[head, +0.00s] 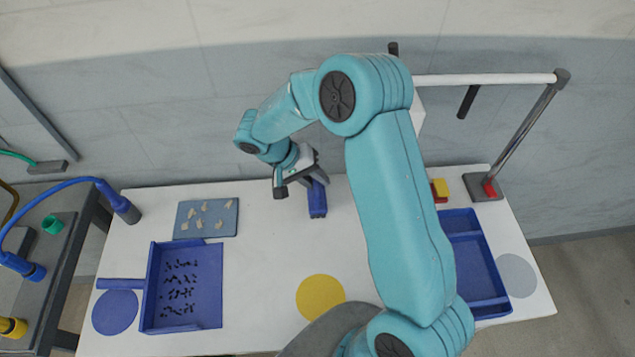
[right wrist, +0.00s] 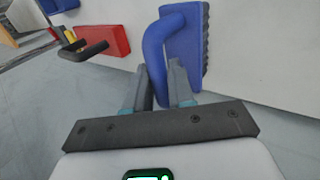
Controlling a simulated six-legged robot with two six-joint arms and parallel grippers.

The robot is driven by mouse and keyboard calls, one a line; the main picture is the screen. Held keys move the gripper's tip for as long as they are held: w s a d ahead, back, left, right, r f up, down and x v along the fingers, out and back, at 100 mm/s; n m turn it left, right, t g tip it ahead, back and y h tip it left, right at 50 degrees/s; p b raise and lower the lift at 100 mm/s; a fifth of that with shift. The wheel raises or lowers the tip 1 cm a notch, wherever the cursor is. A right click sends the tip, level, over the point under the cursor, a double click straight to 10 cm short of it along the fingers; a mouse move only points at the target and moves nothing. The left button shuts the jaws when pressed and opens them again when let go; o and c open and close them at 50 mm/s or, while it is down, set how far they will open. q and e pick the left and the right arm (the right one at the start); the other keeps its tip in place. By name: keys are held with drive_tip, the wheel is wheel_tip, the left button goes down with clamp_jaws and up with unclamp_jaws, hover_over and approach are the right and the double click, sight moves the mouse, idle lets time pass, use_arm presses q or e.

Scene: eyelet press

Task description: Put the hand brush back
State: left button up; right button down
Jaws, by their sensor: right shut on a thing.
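The blue hand brush (head: 317,199) is at the back middle of the white table, below my right gripper (head: 309,180). In the right wrist view its curved blue handle (right wrist: 154,55) runs between the fingers of my right gripper (right wrist: 163,83), which is shut on it. The brush's blue block (right wrist: 185,40) shows beside the handle, with a ribbed right edge. I cannot tell whether the brush touches the table. My left gripper is not in view.
A blue dustpan (head: 213,310) with dark bits lies at the left front of the white table (head: 262,257). A blue-grey mat (head: 182,217) with pale pieces is behind it. A blue tray (head: 473,258) is at right, near a metal stand (head: 527,125). A yellow disc (head: 320,296) marks the front middle.

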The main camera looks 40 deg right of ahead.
drive_tip(key=shift+w+f, duration=0.1)
drive_tip(key=shift+s+f, duration=0.15)
drive_tip(key=shift+s, duration=0.05)
drive_tip(key=c, duration=1)
unclamp_jaws()
drive_tip(key=shift+w, duration=0.15)
drive_tip(key=shift+o, duration=0.2)
